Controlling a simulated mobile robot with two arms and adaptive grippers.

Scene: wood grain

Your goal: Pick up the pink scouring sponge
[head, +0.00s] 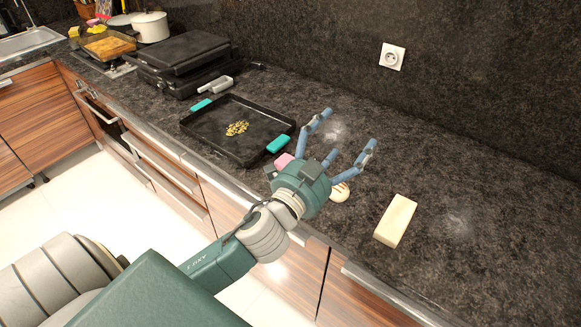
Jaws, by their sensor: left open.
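A small pink thing (284,160), which looks like the pink scouring sponge, lies on the dark counter just right of the black tray. Most of it is hidden behind my left gripper. My left gripper (347,130) is above the counter near its front edge, with its blue fingers spread open and nothing seen between them. The pink thing shows beside the left side of the gripper's body, not between the fingers. I cannot tell whether they touch. My right gripper is out of view.
A black tray (198,123) with teal handles holds small yellowish bits. A round cream item (340,193) is partly behind the gripper. A cream block (396,220) lies to the right. A black grill (182,62) stands at the back left.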

